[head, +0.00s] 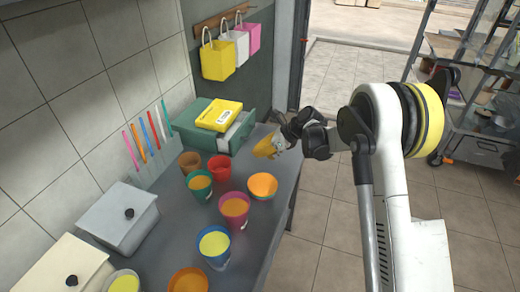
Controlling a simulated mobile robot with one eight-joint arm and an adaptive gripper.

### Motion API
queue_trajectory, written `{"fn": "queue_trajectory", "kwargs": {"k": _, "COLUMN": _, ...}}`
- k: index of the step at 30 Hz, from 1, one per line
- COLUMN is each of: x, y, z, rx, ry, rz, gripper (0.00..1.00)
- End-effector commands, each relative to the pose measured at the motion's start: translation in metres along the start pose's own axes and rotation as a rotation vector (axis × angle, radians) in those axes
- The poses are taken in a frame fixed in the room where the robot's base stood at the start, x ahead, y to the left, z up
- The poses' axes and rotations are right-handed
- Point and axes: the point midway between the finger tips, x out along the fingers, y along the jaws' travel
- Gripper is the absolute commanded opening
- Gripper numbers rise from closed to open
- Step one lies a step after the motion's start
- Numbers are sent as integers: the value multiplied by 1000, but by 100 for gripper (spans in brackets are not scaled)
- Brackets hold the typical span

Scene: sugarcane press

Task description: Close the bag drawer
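The bag drawer (244,134) belongs to a green box (186,118) on the grey counter near the wall. It appears pulled out toward the lower right, and a pale strip of its inside shows. A yellow packet (219,115) lies on top of the box. My gripper (267,148) is just right of the drawer, over the counter's right edge, with its yellow end pointing down and left. A small gap seems to separate it from the drawer. Its fingers are too small and blurred to tell whether they are open.
Several coloured cups, among them a red one (219,167) and an orange one (262,186), crowd the counter (262,235) in front of the drawer. A straw holder (158,170) stands by the wall. Bags (217,60) hang above. Floor right of the counter is free; a metal rack (470,100) stands beyond.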

Motion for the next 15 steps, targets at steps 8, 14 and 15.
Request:
{"fn": "queue_trajectory", "kwargs": {"k": 8, "x": 63, "y": 0, "z": -3, "rx": -2, "ry": 1, "rz": 1, "gripper": 0}}
{"fn": "queue_trajectory", "kwargs": {"k": 14, "x": 81, "y": 0, "z": 19, "rx": -2, "ry": 1, "rz": 0, "gripper": 0}}
{"fn": "queue_trajectory", "kwargs": {"k": 15, "x": 83, "y": 0, "z": 22, "rx": -2, "ry": 1, "rz": 0, "gripper": 0}}
